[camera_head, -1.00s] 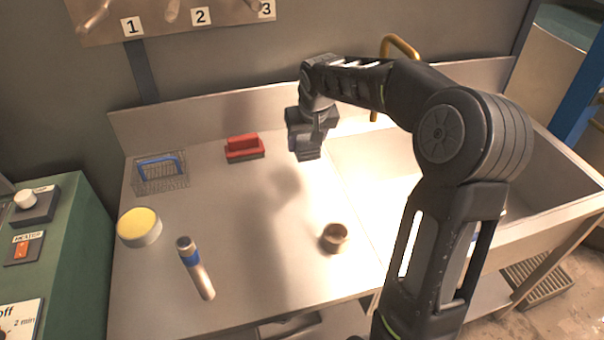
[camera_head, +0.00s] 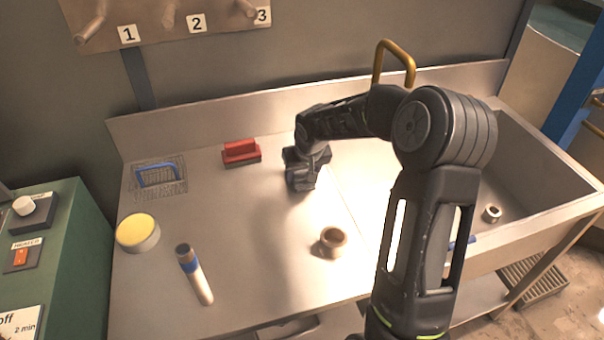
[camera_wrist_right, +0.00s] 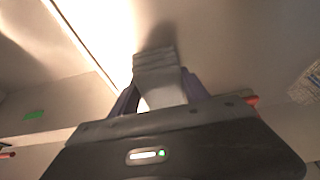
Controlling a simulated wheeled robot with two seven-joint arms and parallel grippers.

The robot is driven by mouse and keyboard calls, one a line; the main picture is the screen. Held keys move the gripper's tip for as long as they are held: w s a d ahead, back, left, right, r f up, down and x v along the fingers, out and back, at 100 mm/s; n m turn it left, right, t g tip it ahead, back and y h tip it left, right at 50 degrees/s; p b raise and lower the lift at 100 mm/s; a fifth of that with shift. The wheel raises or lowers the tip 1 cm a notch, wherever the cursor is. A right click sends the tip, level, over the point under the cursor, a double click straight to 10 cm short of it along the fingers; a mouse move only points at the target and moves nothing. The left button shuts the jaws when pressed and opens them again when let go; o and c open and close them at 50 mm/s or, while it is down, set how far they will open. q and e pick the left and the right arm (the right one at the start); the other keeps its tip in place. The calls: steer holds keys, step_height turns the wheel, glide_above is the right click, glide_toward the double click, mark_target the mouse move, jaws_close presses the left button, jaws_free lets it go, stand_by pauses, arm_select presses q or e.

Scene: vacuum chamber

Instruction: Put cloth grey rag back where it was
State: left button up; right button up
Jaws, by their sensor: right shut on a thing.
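My right gripper (camera_head: 300,184) points down over the steel worktop (camera_head: 230,215), to the right of the red block. In the right wrist view, the gripper (camera_wrist_right: 158,98) is shut on a grey, folded-looking piece, which I take to be the grey rag (camera_wrist_right: 155,66). The rag is held between the two fingers, with a dark shadow on the steel beyond it. In the head view the wrist and gripper hide the rag, and I cannot tell whether it touches the worktop. My left gripper is not in view.
A sink (camera_head: 520,165) with a brass tap (camera_head: 395,60) lies right. The worktop's middle is clear.

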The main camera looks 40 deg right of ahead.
steer(key=shift+f, duration=0.35)
steer(key=shift+f, duration=0.2)
steer(key=o, duration=1.3)
steer(key=shift+r, duration=0.25)
steer(key=b+v, duration=0.1)
steer(key=v, duration=1.1)
